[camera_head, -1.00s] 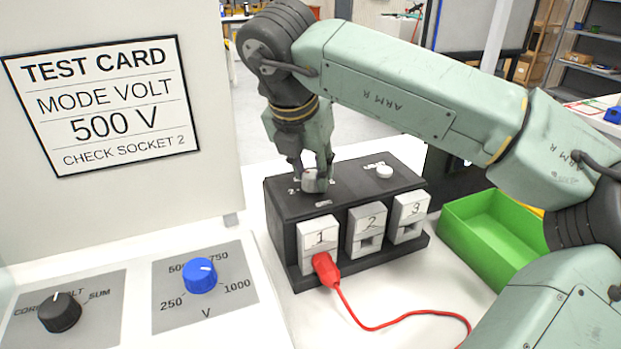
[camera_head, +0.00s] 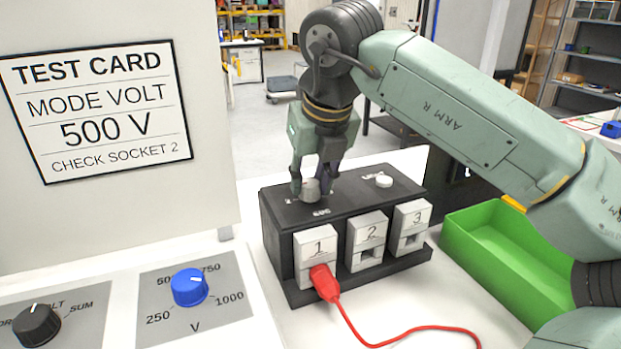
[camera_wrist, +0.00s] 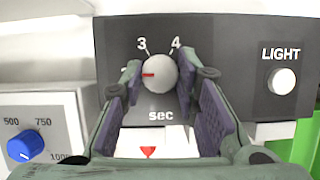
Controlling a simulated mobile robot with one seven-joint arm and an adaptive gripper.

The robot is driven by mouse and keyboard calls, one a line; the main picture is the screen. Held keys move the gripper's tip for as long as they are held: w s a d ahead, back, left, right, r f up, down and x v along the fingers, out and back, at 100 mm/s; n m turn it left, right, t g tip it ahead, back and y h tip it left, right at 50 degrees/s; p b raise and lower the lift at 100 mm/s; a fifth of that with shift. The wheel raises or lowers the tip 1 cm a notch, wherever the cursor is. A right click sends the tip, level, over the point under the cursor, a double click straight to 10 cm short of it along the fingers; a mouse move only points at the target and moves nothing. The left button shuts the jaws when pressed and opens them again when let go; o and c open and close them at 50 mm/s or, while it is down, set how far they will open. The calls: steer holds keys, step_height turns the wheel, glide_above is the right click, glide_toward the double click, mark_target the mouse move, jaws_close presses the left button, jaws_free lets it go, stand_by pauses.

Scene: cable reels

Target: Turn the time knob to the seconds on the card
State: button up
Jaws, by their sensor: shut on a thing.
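The grey round time knob (camera_head: 311,191) is on top of the black box (camera_head: 350,190). My gripper (camera_head: 312,183) points down with its fingers shut on the sides of this knob. In the wrist view the knob (camera_wrist: 160,72) has a red mark pointing left, away from the 3 and 4 and toward a label mostly hidden by a finger. "sec" is printed below it. The test card (camera_head: 97,110) reads MODE VOLT, 500 V, CHECK SOCKET 2. No seconds figure shows on it.
A blue volt knob (camera_head: 189,287) and a black mode knob (camera_head: 37,326) are at the lower left. A red plug (camera_head: 324,283) is at socket 1, its cable trailing right. A white LIGHT button (camera_wrist: 282,81) is right of the time knob. A green bin (camera_head: 500,275) stands right.

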stand_by(0.4)
steer(key=o, duration=1.1)
steer(key=shift+o, duration=0.2)
steer(key=shift+r, duration=0.1)
steer(key=v, duration=1.2)
steer(key=shift+d, duration=0.15)
